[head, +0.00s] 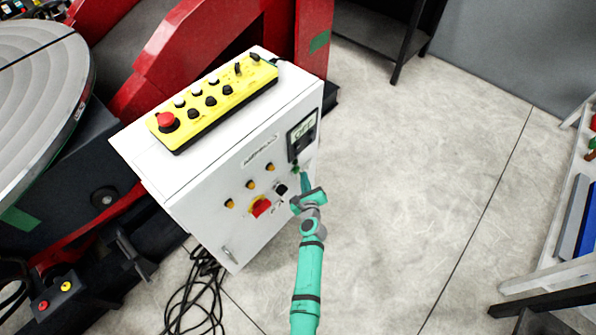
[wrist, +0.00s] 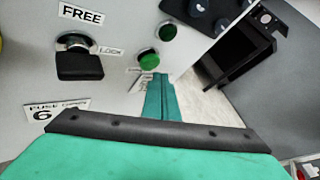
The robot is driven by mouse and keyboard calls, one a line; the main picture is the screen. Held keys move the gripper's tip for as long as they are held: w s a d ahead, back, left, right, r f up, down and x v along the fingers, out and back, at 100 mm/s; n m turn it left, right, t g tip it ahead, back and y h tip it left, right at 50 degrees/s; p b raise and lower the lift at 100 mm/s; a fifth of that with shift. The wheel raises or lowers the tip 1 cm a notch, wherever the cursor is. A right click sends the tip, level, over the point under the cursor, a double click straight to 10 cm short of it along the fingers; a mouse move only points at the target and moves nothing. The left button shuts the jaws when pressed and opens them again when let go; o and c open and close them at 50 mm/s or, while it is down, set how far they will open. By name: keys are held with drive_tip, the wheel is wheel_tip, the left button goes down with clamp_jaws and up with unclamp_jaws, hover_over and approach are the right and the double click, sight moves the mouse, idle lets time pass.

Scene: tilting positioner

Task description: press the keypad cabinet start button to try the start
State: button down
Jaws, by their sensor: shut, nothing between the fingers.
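The white keypad cabinet (head: 215,205) stands in the middle of the head view, its front face toward my arm. In the wrist view two green round buttons show on that face, an upper one (wrist: 167,33) and a lower one (wrist: 148,60). Small labels near the lower one are partly hidden by my fingers, so I cannot read which is start. My gripper (wrist: 160,77) is shut and empty, its tips just below and right of the lower green button. I cannot tell if they touch. In the head view my gripper (head: 302,178) is close to the face, below the display.
A black FREE/LOCK selector (wrist: 80,60) is left of the buttons. A red switch (head: 261,207) and several small lamps are on the face. A yellow control box (head: 215,98) lies on top. Black cables (head: 195,290) lie on the floor.

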drive_tip(key=shift+w+a, duration=0.1)
drive_tip(key=shift+w+a, duration=0.2)
drive_tip(key=shift+a, duration=0.05)
drive_tip(key=shift+w+a, duration=0.25)
drive_tip(key=shift+a, duration=0.15)
idle(1.2)
drive_tip(key=shift+s+d, duration=0.55)
drive_tip(key=shift+d, duration=0.2)
drive_tip(key=shift+s+d, duration=0.75)
drive_tip(key=shift+d, duration=0.25)
drive_tip(key=shift+s+d, duration=0.7)
drive_tip(key=shift+d, duration=0.3)
